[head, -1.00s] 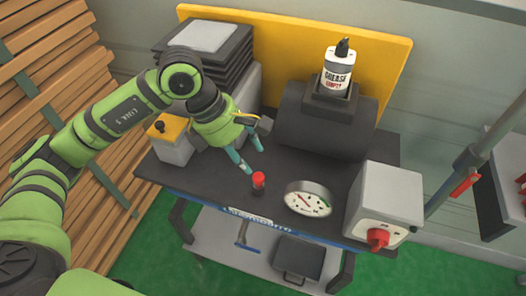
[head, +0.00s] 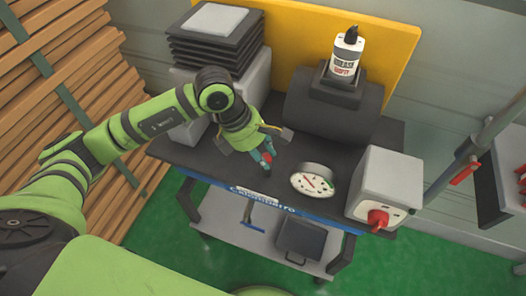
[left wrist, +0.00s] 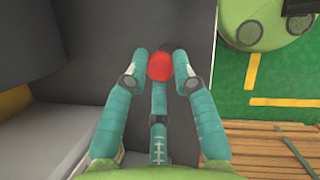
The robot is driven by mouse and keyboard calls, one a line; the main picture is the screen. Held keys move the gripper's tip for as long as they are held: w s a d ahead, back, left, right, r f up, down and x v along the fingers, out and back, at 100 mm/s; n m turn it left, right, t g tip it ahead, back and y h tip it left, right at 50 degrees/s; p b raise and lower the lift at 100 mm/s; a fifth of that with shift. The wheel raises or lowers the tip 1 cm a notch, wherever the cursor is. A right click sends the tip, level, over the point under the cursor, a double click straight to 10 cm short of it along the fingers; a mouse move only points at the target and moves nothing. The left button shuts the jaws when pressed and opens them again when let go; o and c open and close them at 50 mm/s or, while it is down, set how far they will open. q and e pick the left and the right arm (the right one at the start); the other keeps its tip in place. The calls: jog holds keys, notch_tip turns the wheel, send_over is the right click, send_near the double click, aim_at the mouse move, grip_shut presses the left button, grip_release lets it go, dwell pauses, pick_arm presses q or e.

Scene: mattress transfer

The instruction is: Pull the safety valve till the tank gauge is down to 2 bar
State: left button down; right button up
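The safety valve's red cap (head: 267,169) stands near the front edge of the dark bench top, partly hidden by my fingers. It also shows in the left wrist view (left wrist: 160,66). My left gripper (head: 265,159) is down at it, with the blue-green fingers (left wrist: 160,70) on either side and a third finger below in the wrist view. The fingers are drawn in and appear to touch the cap. The round white gauge (head: 312,181) with a red needle sits to the right; its numbers are too small to read. My right gripper is out of view.
The dark tank (head: 333,115) carries a white grease bottle (head: 346,57). A grey box with a red knob (head: 378,218) stands at the bench's right end. Dark stacked plates (head: 213,40) stand behind my arm. A lower shelf (head: 228,226) holds a dark tray.

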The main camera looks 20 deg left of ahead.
pick_arm(q)
jog(key=shift+r+b, duration=0.35)
jog(key=shift+r, duration=0.5)
jog(key=c, duration=1)
grip_release()
jog(key=shift+d, duration=0.1)
jog(key=shift+r, duration=0.1)
jog(key=v, duration=1.2)
